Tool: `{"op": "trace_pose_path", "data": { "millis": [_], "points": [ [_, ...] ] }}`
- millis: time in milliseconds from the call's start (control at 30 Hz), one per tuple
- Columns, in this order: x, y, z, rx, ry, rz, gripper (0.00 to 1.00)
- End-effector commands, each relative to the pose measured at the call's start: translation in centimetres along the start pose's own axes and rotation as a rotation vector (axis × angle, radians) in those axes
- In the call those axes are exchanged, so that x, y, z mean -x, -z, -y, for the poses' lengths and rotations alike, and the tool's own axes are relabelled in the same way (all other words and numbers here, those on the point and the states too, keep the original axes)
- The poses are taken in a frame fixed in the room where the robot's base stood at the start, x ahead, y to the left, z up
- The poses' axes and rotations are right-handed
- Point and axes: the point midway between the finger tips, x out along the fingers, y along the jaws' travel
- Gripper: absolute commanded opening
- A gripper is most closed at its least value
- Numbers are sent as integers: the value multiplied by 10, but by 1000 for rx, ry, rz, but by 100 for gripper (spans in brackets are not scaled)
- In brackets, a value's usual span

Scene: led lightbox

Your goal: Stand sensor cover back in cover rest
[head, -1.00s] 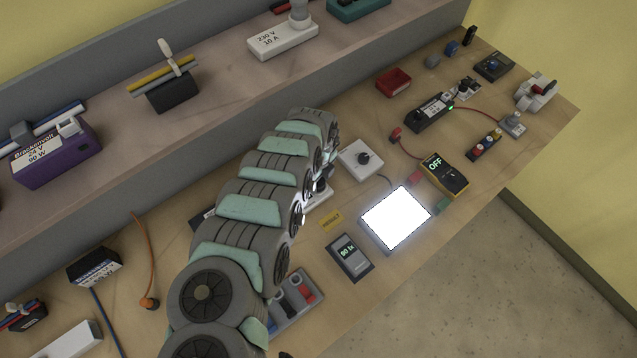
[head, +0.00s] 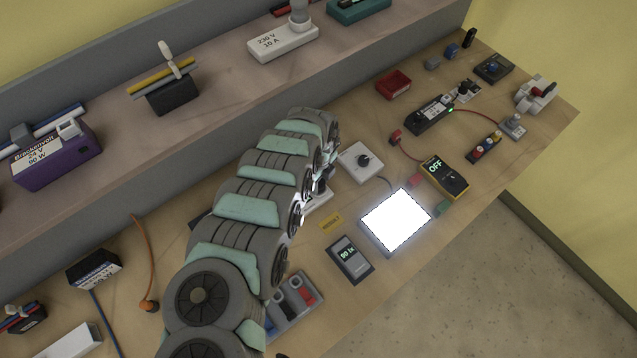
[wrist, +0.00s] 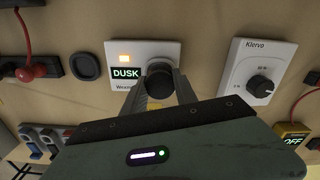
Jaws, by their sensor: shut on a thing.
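In the wrist view a dark round cap, which looks like the sensor cover (wrist: 160,76), is between the fingers of my gripper (wrist: 157,95). My gripper is shut on it. The cap is in front of the right part of a white sensor box (wrist: 142,52) with a lit orange square and a display reading DUSK. I cannot tell whether the cap touches the box. A dark round dish, probably the cover rest (wrist: 86,66), lies to the left of the box and looks empty. In the head view my arm hides most of the gripper and box.
A white Klervo dial box (wrist: 256,72) stands to the right of the sensor box. A red plug with a cable (wrist: 34,70) is at the left. The glowing light panel (head: 395,220) and a lux meter (head: 350,259) lie nearer the bench's front edge.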

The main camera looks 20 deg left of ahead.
Motion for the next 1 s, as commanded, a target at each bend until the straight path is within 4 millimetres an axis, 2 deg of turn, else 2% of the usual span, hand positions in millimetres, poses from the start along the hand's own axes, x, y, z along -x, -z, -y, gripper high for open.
{"op": "trace_pose_path", "data": {
  "millis": [167,400,600,800,1000],
  "points": [
    [18,-3,-1,1,-2,5,0],
    [57,-3,0,1,0,5,0],
    [82,-2,0,2,0,4,0],
    [92,-1,0,0,0,3,0],
    [93,0,0,0,0,1,0]
  ]
}}
